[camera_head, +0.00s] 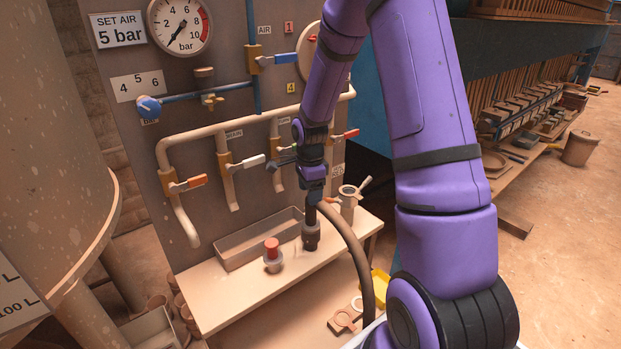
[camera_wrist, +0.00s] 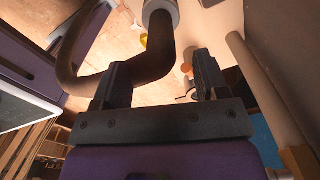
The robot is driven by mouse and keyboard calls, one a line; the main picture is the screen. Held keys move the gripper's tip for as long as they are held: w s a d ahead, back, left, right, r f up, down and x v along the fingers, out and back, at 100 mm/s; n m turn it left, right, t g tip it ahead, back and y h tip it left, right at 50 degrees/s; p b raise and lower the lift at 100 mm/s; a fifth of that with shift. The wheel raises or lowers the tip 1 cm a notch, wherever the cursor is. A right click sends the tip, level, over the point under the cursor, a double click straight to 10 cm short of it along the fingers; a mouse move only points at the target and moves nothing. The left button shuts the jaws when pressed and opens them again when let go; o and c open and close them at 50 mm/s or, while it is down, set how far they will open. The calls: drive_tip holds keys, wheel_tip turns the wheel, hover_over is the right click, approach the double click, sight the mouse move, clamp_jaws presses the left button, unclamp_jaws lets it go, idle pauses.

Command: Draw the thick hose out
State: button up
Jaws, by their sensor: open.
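The thick hose (camera_head: 357,250) is dark brown. It arches beside my gripper (camera_head: 314,196) and hangs down to the right past the bench front. Its near end goes down to a dark fitting (camera_head: 311,238) standing on the bench. In the wrist view the hose (camera_wrist: 152,62) bends between my open fingers (camera_wrist: 162,64), closer to the left one, and runs up to a pale collar (camera_wrist: 161,10). The fingers stand apart on either side of it. Whether either finger touches the hose, I cannot tell.
The pale bench (camera_head: 235,297) carries a grey tray (camera_head: 258,238), a red-topped plug (camera_head: 272,250) and a metal cup (camera_head: 348,198) close by. Behind stands a panel with pipes, coloured valve levers and a pressure gauge (camera_head: 180,24). A yellow item (camera_head: 380,284) lies low at right.

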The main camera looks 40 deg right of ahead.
drive_tip(key=shift+f, duration=2.5)
drive_tip(key=c, duration=1.2)
drive_tip(key=shift+r, duration=3.4)
drive_tip(key=shift+r, duration=0.4)
